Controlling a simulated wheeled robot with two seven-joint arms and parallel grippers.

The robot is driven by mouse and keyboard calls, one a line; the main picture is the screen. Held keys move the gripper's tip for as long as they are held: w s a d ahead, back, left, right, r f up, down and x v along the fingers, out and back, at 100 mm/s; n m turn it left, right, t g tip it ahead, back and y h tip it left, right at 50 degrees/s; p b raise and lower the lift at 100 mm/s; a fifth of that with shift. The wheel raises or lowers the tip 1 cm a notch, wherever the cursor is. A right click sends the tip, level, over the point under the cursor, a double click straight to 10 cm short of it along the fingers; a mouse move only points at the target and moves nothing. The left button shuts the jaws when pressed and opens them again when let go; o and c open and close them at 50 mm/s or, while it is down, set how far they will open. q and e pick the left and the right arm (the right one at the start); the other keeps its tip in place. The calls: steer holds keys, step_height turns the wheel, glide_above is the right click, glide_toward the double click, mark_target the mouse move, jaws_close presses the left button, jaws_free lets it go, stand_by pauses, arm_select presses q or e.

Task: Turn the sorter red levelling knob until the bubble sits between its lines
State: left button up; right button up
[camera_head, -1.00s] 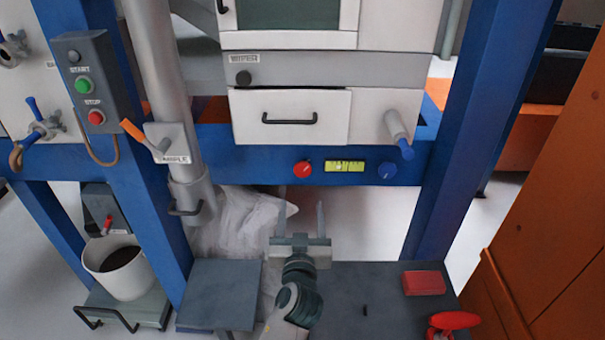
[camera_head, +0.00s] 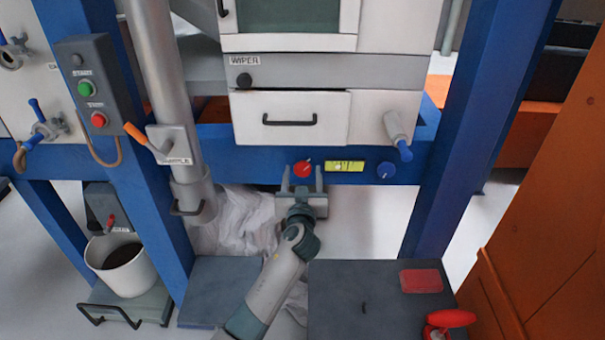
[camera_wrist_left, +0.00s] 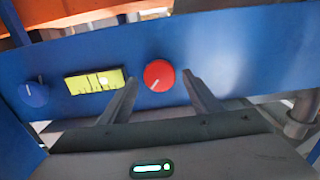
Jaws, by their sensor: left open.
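The red levelling knob (camera_head: 302,169) is on the blue beam, left of the yellow-green bubble level (camera_head: 345,166). In the left wrist view the red knob (camera_wrist_left: 159,75) shows a white pointer mark, and the level (camera_wrist_left: 93,81) has a pale bubble right of its middle; whether it lies between the lines is hard to tell. My left gripper (camera_head: 302,176) is open, its fingers reaching toward the red knob from below. In the left wrist view the fingertips (camera_wrist_left: 160,82) are spread to either side of the knob, with gaps showing. My right gripper is not in view.
A blue knob (camera_head: 386,170) sits right of the level. A handled drawer (camera_head: 291,118) and a blue-tipped grey lever (camera_head: 398,136) are above the beam. A dark table (camera_head: 365,310) with a red block (camera_head: 421,281) is below right. A white bucket (camera_head: 122,268) stands at left.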

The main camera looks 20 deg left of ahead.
arm_select(q)
steer(key=shift+w, duration=0.1)
steer(key=c, duration=1)
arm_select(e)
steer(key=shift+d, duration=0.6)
arm_select(q)
steer(key=shift+m, duration=0.3)
